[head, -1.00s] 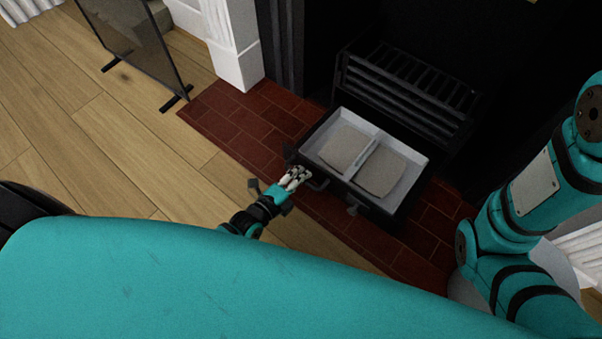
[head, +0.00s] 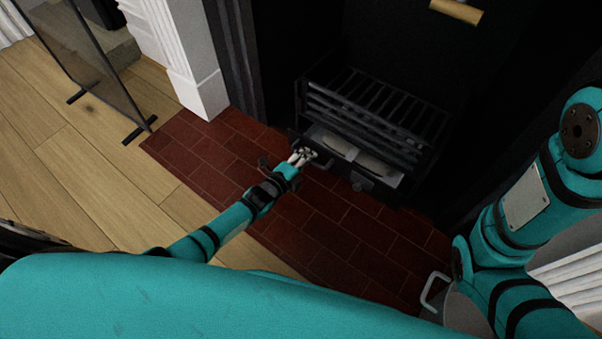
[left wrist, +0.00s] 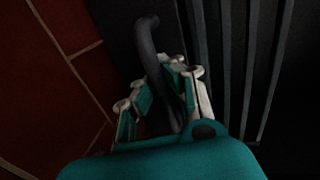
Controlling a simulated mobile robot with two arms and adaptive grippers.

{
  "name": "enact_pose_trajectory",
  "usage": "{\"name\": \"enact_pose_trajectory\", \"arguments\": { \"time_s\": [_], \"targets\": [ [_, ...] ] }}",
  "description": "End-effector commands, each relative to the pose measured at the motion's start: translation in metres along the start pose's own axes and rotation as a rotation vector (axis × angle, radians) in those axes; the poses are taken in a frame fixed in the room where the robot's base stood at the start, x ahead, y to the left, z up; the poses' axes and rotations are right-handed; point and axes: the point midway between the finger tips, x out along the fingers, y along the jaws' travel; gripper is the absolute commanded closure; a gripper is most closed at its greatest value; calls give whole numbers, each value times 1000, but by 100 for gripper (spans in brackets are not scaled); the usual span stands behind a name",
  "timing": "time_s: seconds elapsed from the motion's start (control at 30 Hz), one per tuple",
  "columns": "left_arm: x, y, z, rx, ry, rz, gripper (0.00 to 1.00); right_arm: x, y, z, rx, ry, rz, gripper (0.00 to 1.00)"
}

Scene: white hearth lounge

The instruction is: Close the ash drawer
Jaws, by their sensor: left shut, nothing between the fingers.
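The ash drawer (head: 352,153) is mostly in under the black fire grate (head: 375,110). A strip of its pale tray and parts of two grey ash heaps still show in front of the grate. My left gripper (head: 303,155) is shut at the left part of the drawer front, by its dark handle. In the left wrist view my left gripper (left wrist: 160,85) shows close up, with the dark curved handle (left wrist: 147,45) running close along its fingers. Whether they touch is hard to tell. My right arm is at the right; its gripper is out of view.
The red brick hearth (head: 330,235) in front of the drawer is clear. A white pillar (head: 200,95) and a dark screen (head: 105,65) stand at left. A grey container with a metal handle (head: 432,290) is partly hidden by my right arm.

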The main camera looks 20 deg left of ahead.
Motion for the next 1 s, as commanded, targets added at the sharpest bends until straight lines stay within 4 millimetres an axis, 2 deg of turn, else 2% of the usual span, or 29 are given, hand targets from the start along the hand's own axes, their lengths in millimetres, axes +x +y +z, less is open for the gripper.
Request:
{"name": "enact_pose_trajectory", "arguments": {
  "time_s": [0.03, 0.2, 0.67, 0.93, 1.0],
  "targets": [
    [8, -1, 3, 2, 0, -5, 100, -5, -1, -2, 0, 0, 0, 60],
    [20, -6, 7, 2, 1, -5, 100, -9, -2, -3, 1, -1, 0, 60],
    [23, -7, 8, -1, 1, -4, 100, -9, -3, 0, 2, -5, -1, 60],
    [23, -6, 8, 0, 1, -2, 67, -9, -3, 0, 2, -5, -1, 60],
    [23, -6, 8, 0, 1, -2, 64, -9, -2, 0, 2, -5, 0, 60]
  ]
}}
